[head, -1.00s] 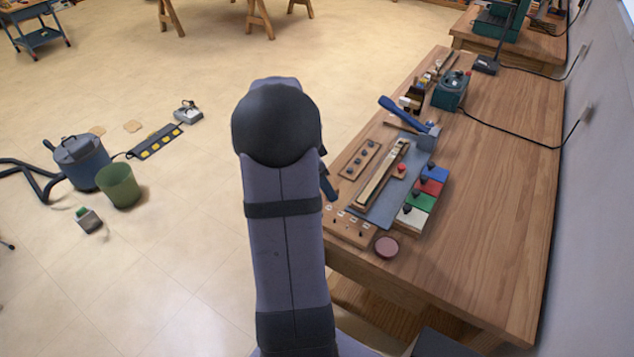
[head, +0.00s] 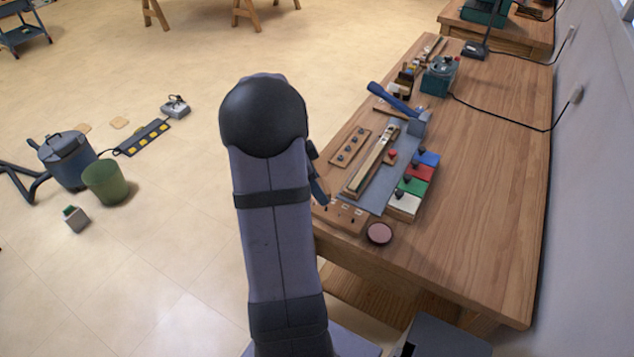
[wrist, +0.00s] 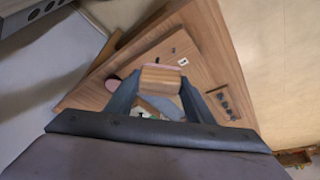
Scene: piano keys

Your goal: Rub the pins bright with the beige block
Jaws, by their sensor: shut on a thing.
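My gripper (wrist: 158,92) is shut on the beige block (wrist: 161,79), a small tan block with a pinkish edge, between its two dark fingers. In the head view my own arm hides most of the gripper and the block. A wooden strip (head: 343,219) at the table's near left corner carries small dark pins and white labels. In the wrist view a dark pin (wrist: 173,50) and a white label show beyond the block. I cannot tell whether the block touches any pin, or how bright the pins are.
A wooden piano key (head: 371,165) lies on a grey mat beside a rack with several dark knobs (head: 350,147). Coloured blocks (head: 412,187) stand to its right, and a round pinkish disc (head: 379,233) lies in front. The table's right side (head: 480,190) is clear.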

